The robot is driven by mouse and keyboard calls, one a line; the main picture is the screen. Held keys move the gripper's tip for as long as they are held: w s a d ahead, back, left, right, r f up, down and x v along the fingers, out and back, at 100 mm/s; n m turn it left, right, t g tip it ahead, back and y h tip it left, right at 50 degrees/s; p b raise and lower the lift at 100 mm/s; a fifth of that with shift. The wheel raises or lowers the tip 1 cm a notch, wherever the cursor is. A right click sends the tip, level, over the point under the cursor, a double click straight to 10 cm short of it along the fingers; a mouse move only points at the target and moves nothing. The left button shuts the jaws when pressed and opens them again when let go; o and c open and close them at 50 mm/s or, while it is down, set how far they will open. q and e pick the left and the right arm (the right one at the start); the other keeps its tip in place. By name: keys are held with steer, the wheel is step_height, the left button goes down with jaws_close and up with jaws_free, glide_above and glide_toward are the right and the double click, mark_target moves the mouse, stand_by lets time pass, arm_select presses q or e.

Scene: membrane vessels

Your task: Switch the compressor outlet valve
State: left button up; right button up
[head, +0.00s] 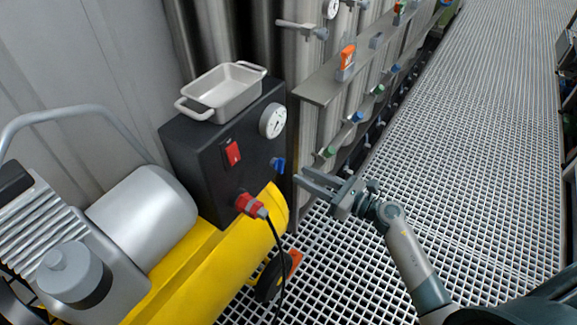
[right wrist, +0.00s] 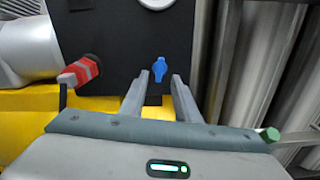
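The compressor, with a yellow tank (head: 205,280), stands at the left with a black control box (head: 197,158) on it. The outlet valve is a small blue handle (head: 279,165) on the right part of the box's front; in the right wrist view the blue handle (right wrist: 159,69) looks upright. My right gripper (head: 306,183) is open and empty, just right of and a little below the blue handle. In the right wrist view its two fingers (right wrist: 159,84) point toward the box, with the handle between and beyond their tips. I cannot see contact. My left gripper is not in view.
A red switch (head: 232,152), a gauge (head: 272,121) and a red plug (head: 249,205) with a black cable are on the box. A grey tray (head: 222,92) sits on top. Steel vessels with coloured valves (head: 378,90) stand behind. The grating floor (head: 470,150) at right is clear.

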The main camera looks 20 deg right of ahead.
mark_target(283, 165)
steer(key=x, duration=0.6)
steer(key=shift+w+a, duration=0.15)
steer(key=shift+w, duration=0.05)
steer(key=c, duration=0.7)
